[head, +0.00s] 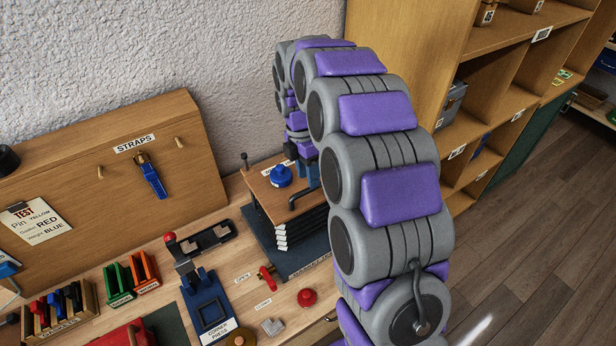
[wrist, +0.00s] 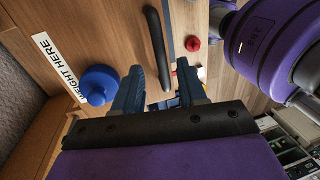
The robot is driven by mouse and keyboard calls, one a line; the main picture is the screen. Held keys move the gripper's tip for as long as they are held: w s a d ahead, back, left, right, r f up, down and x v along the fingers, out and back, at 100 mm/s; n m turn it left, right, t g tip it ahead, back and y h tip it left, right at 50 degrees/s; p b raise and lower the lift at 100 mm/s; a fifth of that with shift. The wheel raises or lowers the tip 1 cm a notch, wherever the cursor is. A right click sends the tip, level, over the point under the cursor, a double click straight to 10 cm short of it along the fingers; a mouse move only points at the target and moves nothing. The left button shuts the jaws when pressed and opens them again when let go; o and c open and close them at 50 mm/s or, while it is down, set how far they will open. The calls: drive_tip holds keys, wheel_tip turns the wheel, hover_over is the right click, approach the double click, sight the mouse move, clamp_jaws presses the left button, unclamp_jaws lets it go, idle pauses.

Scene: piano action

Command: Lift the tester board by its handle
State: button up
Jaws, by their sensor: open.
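The tester board (head: 262,191) is a wooden plate on top of a dark layered stack, right of the bench's middle. A blue knobbed weight (head: 281,175) sits on it and also shows in the wrist view (wrist: 98,85), beside the WEIGHT HERE label (wrist: 58,66). The board's black bar handle (head: 303,196) stands at its right side. In the wrist view the handle (wrist: 156,42) runs down between the fingertips of my gripper (wrist: 158,76). My gripper is open, with one finger on each side of the bar's near end. Contact cannot be told.
A red-knobbed lever press (head: 208,300) stands left of the stack. A red button (head: 306,298) and a red valve handle (head: 267,277) lie in front. The straps panel (head: 110,165) rises behind. A wooden shelf (head: 490,95) stands at right, past my arm.

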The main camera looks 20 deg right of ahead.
wheel_tip(320, 180, up, 15)
drive_tip(key=w+a+p, duration=0.1)
drive_tip(key=w+p, duration=0.1)
drive_tip(key=w, duration=0.1)
idle(0.5)
